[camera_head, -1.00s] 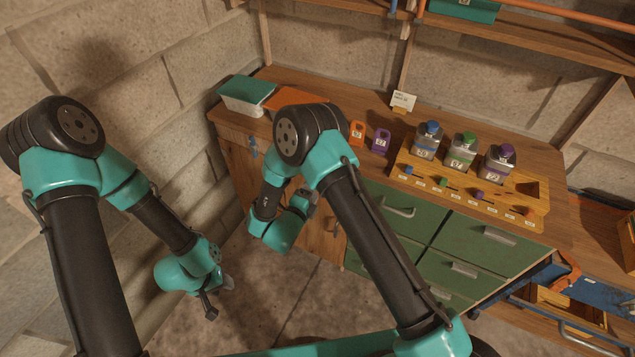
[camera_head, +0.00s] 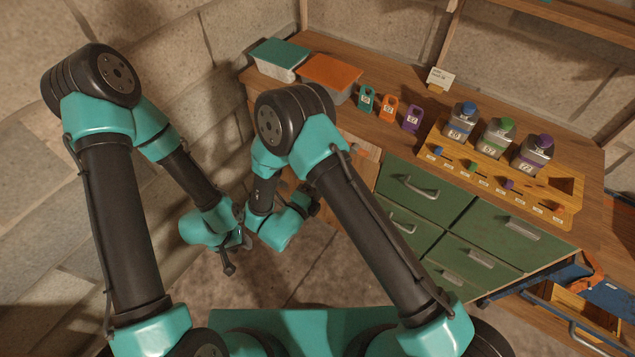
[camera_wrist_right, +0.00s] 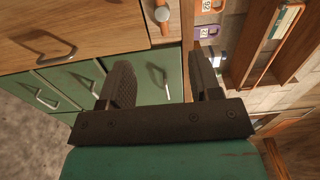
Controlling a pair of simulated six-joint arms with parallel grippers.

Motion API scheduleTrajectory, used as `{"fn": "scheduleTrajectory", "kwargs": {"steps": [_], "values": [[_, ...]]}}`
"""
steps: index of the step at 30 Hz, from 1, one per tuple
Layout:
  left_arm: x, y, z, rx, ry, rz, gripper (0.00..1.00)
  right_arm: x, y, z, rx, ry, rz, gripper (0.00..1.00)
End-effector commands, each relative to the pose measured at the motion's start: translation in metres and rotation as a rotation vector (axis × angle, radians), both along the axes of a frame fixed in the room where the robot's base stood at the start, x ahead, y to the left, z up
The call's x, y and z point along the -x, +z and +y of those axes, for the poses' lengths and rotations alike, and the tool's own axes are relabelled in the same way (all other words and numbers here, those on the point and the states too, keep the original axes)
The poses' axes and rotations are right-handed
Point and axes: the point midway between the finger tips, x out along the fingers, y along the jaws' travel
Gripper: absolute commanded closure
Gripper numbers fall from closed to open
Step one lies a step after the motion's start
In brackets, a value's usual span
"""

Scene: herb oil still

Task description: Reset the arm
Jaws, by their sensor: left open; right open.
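My left arm folds down at the left of the head view, with its gripper (camera_head: 237,254) low over the floor, small and dark; it is open and I see nothing in it. My right arm is folded beside it, and its gripper (camera_head: 311,196) is partly hidden at the cabinet front. In the right wrist view the right gripper (camera_wrist_right: 163,82) has its two dark fingers wide apart, with nothing between them. Green drawers (camera_wrist_right: 150,75) show behind the fingers. The two wrists are close together in the head view.
A wooden bench carries a teal-lidded box (camera_head: 278,56), an orange-lidded box (camera_head: 330,75), several coloured tags (camera_head: 388,107) and a wooden rack (camera_head: 560,190) with three bottles (camera_head: 496,137). A blue drawer (camera_head: 603,292) stands out at right. A block wall (camera_head: 215,110) borders the left.

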Motion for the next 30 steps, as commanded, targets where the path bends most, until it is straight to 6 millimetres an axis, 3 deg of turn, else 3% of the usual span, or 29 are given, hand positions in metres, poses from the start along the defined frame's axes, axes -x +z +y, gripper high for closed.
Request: {"fn": "scheduleTrajectory", "kwargs": {"steps": [10, 14, 20, 26, 30], "values": [[0.0, 0.0, 0.0, 0.0, 0.0, 0.0, 0.57, -0.008, -0.006, -0.011, 0.007, 0.021, 0.063, 0.42], [0.0, 0.0, 0.0, 0.0, 0.0, 0.0, 0.57, -0.023, -0.02, -0.036, 0.028, 0.086, 0.221, 0.42], [0.0, 0.0, 0.0, 0.0, 0.0, 0.0, 0.57, -0.039, -0.056, -0.088, 0.103, 0.311, 0.59, 0.42], [0.0, 0.0, 0.0, 0.0, 0.0, 0.0, 0.57, -0.021, -0.087, -0.133, 0.211, 0.639, 0.927, 0.42], [0.0, 0.0, 0.0, 0.0, 0.0, 0.0, 0.57, 0.012, -0.101, -0.161, 0.3, 0.915, 1.114, 0.42]]}}
